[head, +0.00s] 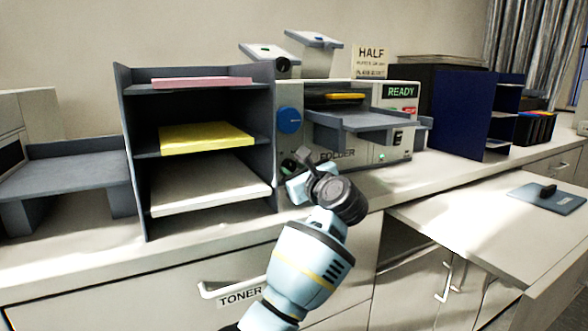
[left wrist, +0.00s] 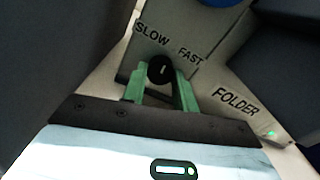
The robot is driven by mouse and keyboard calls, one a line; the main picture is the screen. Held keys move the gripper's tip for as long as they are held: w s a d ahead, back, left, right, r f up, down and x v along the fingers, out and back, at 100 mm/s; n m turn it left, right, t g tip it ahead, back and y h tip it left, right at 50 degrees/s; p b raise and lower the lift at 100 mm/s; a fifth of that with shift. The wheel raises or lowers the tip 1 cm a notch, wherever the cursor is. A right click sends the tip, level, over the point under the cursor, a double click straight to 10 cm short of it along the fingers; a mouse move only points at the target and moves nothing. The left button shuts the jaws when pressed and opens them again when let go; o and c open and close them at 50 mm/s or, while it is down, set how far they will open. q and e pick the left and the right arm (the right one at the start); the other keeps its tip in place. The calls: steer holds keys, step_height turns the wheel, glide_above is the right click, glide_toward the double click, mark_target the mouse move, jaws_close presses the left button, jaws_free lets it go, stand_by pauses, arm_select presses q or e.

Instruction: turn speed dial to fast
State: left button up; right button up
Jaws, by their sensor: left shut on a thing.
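The speed dial (left wrist: 160,68) is a small black knob with a white mark on the front of the folder machine (head: 345,153). In the left wrist view the word SLOW (left wrist: 152,33) stands up and left of it, the word FAST (left wrist: 189,56) up and right. The white mark points roughly upward, between the words; its exact angle is hard to tell. My left gripper (head: 302,163) reaches the lower left of the machine's front. In the left wrist view its green fingers (left wrist: 162,84) are shut on the dial. In the head view the gripper hides the dial.
A dark paper sorter (head: 195,110) with pink, yellow and white stacks stands close left of my left gripper. A blue knob (head: 289,120) sits above it, and a grey output tray (head: 365,121) juts out to the right. A drawer handle (head: 232,288) is below.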

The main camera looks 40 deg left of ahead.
arm_select(q)
steer(key=shift+r+m+p, duration=0.15)
steer(key=shift+m+p, duration=0.75)
steer(key=shift+p, duration=0.25)
steer(key=shift+m+p, duration=1.1)
steer(key=shift+p, duration=0.15)
steer(key=shift+s+m+p, duration=0.1)
steer(key=shift+m+p, duration=0.75)
steer(key=shift+m, duration=0.05)
steer(key=shift+m+p, duration=0.4)
steer(key=shift+f, duration=0.2)
steer(key=o, duration=1)
